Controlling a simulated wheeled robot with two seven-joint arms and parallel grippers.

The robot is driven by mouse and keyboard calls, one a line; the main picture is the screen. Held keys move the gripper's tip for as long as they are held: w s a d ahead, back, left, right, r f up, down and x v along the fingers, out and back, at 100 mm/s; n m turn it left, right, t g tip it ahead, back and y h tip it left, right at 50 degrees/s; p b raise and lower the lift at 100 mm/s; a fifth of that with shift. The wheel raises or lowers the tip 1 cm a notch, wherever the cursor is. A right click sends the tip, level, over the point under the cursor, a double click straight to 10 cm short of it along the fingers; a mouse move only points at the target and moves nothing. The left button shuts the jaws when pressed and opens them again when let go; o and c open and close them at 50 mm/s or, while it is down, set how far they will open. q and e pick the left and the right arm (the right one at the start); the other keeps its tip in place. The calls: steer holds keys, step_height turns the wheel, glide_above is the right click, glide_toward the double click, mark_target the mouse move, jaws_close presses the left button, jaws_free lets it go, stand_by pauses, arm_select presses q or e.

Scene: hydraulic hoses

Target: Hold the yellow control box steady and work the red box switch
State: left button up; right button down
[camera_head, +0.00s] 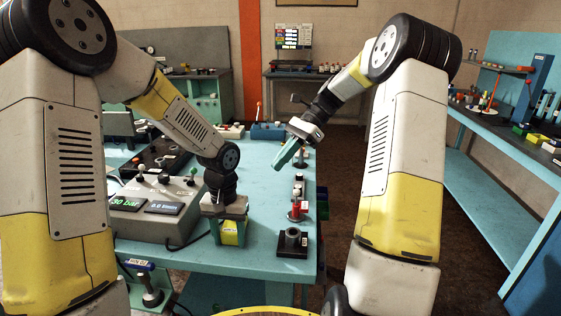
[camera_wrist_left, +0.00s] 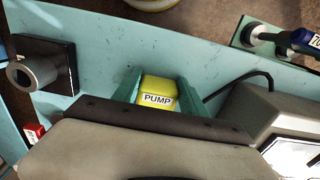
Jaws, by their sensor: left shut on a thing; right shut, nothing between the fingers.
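The yellow control box (camera_head: 229,235) stands near the front edge of the teal bench. In the left wrist view the yellow box (camera_wrist_left: 157,91) has a white PUMP label facing the camera. My left gripper (camera_head: 230,230) points down and is shut on this box, its green fingers on either side. A red piece (camera_head: 297,211) stands to the right of the box; a red part also shows in the left wrist view (camera_wrist_left: 35,133). I cannot tell whether it is the red switch. My right gripper (camera_head: 283,160) is shut and empty, above the bench, farther back than the box.
A black block with a grey cylinder (camera_head: 292,242) sits at the bench's front right corner. A grey console with displays (camera_head: 150,212) is left of the yellow box, with a black cable beside it. Small parts line the right edge. The bench middle (camera_head: 258,185) is clear.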

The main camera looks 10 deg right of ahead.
stand_by(0.3)
arm_select(q)
steer(key=o, duration=1.6)
steer(key=shift+c, duration=0.2)
step_height(320, 180, up, 12)
steer(key=f, duration=0.1)
steer(key=s+a+r+n+t+h, duration=0.2)
steer(key=s+a+r+t, duration=0.4)
steer(key=s+a+r, duration=0.6)
steer(key=shift+s+a+r+n, duration=0.25)
steer(key=shift+s+r+n, duration=0.25)
steer(key=shift+s, duration=0.75)
arm_select(e)
steer(key=s+r+n+t+h, duration=0.3)
steer(key=s+n, duration=0.4)
steer(key=s, duration=0.4)
steer(key=s+r+n+t+h, duration=0.3)
steer(key=s+n+t, duration=0.3)
steer(key=s, duration=0.6)
steer(key=shift+s+r+n+h, duration=0.25)
steer(key=shift+r+n, duration=0.35)
steer(key=shift+n, duration=0.6)
